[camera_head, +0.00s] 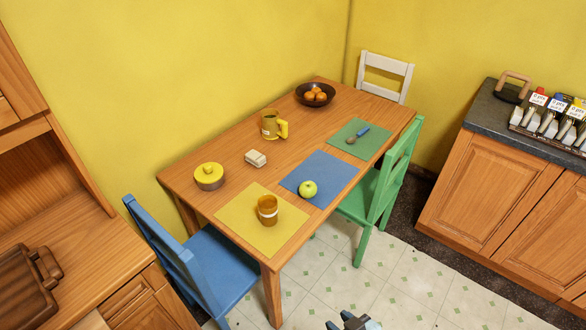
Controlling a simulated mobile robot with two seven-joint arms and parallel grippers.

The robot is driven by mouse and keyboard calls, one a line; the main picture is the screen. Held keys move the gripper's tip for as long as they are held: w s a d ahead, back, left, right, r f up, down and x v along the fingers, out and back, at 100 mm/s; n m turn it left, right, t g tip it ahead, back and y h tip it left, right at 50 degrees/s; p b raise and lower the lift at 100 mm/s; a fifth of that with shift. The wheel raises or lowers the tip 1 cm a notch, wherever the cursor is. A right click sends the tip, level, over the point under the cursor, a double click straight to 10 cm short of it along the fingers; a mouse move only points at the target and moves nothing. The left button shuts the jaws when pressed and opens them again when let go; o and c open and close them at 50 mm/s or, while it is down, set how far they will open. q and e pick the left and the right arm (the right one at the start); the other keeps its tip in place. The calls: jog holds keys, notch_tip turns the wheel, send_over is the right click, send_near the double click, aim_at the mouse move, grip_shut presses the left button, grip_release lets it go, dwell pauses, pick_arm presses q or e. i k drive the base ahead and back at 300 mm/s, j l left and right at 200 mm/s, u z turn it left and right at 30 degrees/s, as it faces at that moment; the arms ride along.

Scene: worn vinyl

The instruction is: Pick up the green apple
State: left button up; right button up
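The green apple (308,189) sits on the blue placemat (335,170) on the wooden table, near the mat's left end. It stands free, with a brown cup a little to its lower left. My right gripper (350,321) shows only in part at the bottom edge, over the floor and well short of the table. It is apart from the apple, and too little of it shows to tell its opening. My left gripper is not in view.
On the table (225,158) are a brown cup (267,211) on a yellow mat, a yellow-lidded pot (209,177), a mug (270,124) and a fruit bowl (316,94). Blue (222,262), green (394,172) and white (384,74) chairs surround it. Floor in front is clear.

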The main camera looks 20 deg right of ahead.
aim_at(308, 189)
jog(key=z, duration=0.65)
jog(key=u, duration=2.25)
jog(key=j+z, duration=0.1)
jog(key=z, duration=2.2)
jog(key=i+l, duration=0.25)
jog(key=i, duration=0.2)
jog(key=i+l, duration=0.3)
jog(key=i, duration=0.15)
jog(key=i+l+u, duration=0.1)
jog(key=i+l, duration=0.15)
jog(key=i, duration=0.2)
